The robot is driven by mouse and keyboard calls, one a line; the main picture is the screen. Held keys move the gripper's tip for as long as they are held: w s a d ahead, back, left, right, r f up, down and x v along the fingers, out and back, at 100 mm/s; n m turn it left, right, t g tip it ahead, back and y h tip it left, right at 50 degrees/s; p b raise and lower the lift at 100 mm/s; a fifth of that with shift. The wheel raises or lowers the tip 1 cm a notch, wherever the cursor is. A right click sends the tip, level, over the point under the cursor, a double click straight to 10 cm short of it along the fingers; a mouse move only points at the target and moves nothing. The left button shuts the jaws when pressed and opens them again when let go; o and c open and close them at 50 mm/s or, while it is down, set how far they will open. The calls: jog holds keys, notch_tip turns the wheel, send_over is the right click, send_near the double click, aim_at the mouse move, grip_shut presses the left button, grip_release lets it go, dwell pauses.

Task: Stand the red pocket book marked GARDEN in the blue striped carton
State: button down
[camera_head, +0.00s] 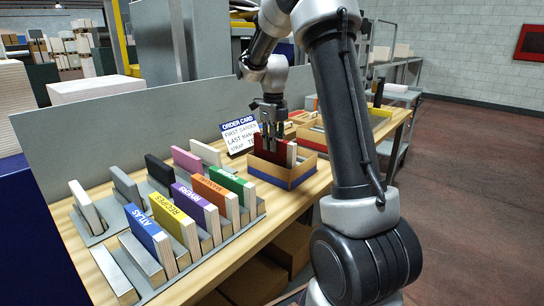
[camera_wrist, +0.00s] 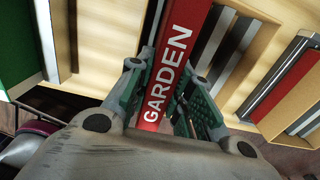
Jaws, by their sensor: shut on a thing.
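The red GARDEN book (camera_head: 268,151) is upright, its lower part hidden behind the near wall of the blue striped carton (camera_head: 283,177). I cannot tell whether it touches the carton floor. My gripper (camera_head: 269,124) is above the carton, shut on the book's upper part. In the wrist view, the red spine marked GARDEN (camera_wrist: 178,62) runs between the green finger pads of my gripper (camera_wrist: 170,98). A white page block (camera_head: 291,154) shows at the right inside the carton; I cannot tell which book it belongs to.
An order card (camera_head: 239,134) stands left of the carton. Slotted grey racks hold several books, including ATLAS (camera_head: 148,236), RECIPES (camera_head: 174,217) and a green one (camera_head: 232,185). Another carton (camera_head: 312,137) stands behind right. A grey panel (camera_head: 120,135) borders the wooden table's far side.

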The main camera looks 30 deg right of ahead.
jog(key=shift+f, duration=1.95)
jog(key=shift+f, duration=0.15)
jog(key=c, duration=1.6)
grip_release()
jog(key=shift+o, duration=0.2)
notch_tip(320, 180, up, 12)
jog(key=s+a+r+n+t, duration=0.1)
jog(key=s+a+r+n, duration=0.2)
jog(key=s+n, duration=0.7)
jog(key=s+a+r+n+t, duration=0.2)
jog(key=s+a+r+n, duration=0.1)
jog(key=s+n, duration=0.75)
jog(key=s+a+f+n+t, duration=0.1)
jog(key=s+f+n, duration=0.3)
jog(key=s+n, duration=0.6)
jog(key=shift+s+n, duration=0.25)
jog(key=shift+n, duration=0.5)
